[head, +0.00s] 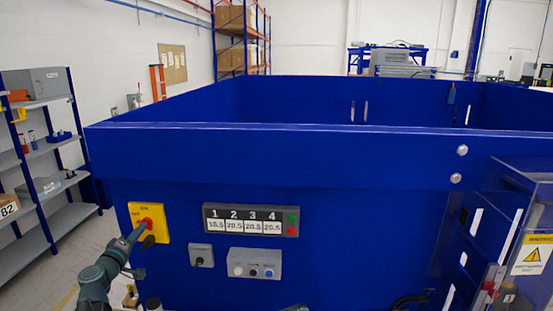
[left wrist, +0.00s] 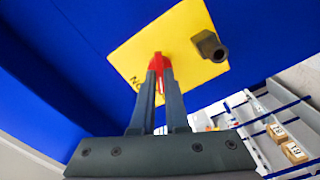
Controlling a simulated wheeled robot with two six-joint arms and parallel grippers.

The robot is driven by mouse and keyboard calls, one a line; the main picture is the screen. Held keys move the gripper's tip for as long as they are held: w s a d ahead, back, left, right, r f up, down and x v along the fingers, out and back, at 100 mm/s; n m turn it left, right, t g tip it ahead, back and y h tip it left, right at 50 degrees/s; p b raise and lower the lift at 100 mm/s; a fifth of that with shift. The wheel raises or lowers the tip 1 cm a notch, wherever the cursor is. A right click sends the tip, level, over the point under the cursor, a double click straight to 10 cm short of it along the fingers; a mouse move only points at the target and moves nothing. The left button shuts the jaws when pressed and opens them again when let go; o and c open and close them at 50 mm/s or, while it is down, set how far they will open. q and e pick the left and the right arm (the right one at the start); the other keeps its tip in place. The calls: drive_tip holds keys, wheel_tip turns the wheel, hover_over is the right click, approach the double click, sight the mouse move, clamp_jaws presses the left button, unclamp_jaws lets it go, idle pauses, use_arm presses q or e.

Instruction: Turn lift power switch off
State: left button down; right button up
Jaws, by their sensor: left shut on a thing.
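The lift power switch is a red handle (left wrist: 158,61) on a yellow plate (head: 135,212) at the left end of the blue machine's front. The plate also shows in the left wrist view (left wrist: 190,30), where lettering beside the handle reads as ON. My left gripper (head: 141,227) reaches up to the switch from the lower left. In the left wrist view its two fingers (left wrist: 160,75) are closed around the red handle, hiding part of it. A dark padlock-like or knob-like part (left wrist: 211,46) sticks out beside the handle.
A numbered display panel (head: 243,219), a small grey box with a black knob (head: 201,255) and a grey button box (head: 254,263) sit right of the switch. Grey shelves (head: 40,150) stand at the left. A clear guard with a warning sign (head: 532,255) is at the right.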

use_arm(q)
drive_tip(key=shift+n, duration=2.8)
drive_tip(key=shift+c, duration=0.8)
unclamp_jaws()
drive_tip(key=shift+s, duration=0.15)
